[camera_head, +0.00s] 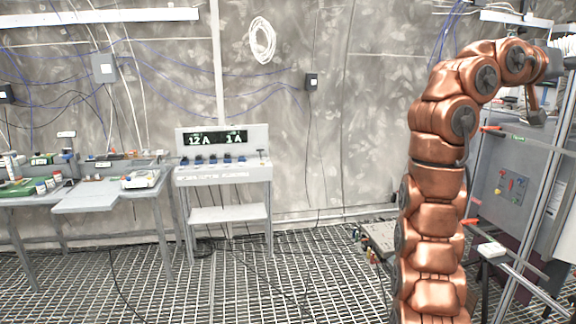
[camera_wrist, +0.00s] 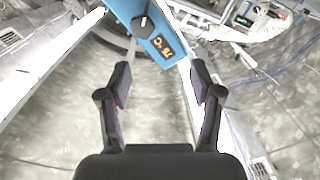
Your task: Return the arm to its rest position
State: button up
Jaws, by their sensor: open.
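My copper arm (camera_head: 436,180) stands upright at the right of the head view. Its upper part bends over to the right toward the picture's edge. In the wrist view my gripper (camera_wrist: 160,80) is open, with its two dark fingers apart and nothing between the tips. The gripper's fingers cannot be made out clearly in the head view. A blue device (camera_wrist: 146,18) with a black knob and a lit orange display lies beyond the fingertips, apart from them as far as I can tell.
A grey panel cabinet (camera_head: 507,188) with metal rails stands close to the arm on the right. A desk with two displays (camera_head: 223,172) and a cluttered workbench (camera_head: 100,198) stand by the left wall. Open grated floor (camera_head: 290,285) lies between.

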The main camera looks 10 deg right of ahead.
jog(key=w+a+f+n+t+y, duration=0.2)
jog(key=w+a+n, duration=0.1)
jog(key=w, duration=0.3)
jog(key=w+a+f+n+t+y, duration=0.1)
jog(key=w+a+n+t+y, duration=0.2)
jog(key=w, duration=0.4)
jog(key=s+a+f+n+y, duration=0.1)
jog(key=a+f+n+y, duration=0.4)
jog(key=a+f, duration=0.95)
jog(key=s+a+f+n+g+y, duration=0.1)
jog(key=s+a+f+g+y, duration=0.1)
jog(key=s+a+f, duration=0.55)
jog(key=s+a+f+n+g+y, duration=0.1)
jog(key=s+a+f+g+y, duration=0.1)
jog(key=s+a+f, duration=0.5)
jog(key=s+a+f+g+y, duration=0.2)
jog(key=s+a+f, duration=0.2)
jog(key=s+f, duration=0.5)
jog(key=s+a+f+g+y, duration=0.1)
jog(key=s+a+f, duration=0.4)
jog(key=s+f, duration=0.5)
jog(key=s+g, duration=0.1)
jog(key=s, duration=0.5)
jog(key=shift+s+a+y, duration=0.15)
jog(key=shift+s+y, duration=0.1)
jog(key=shift+y, duration=0.15)
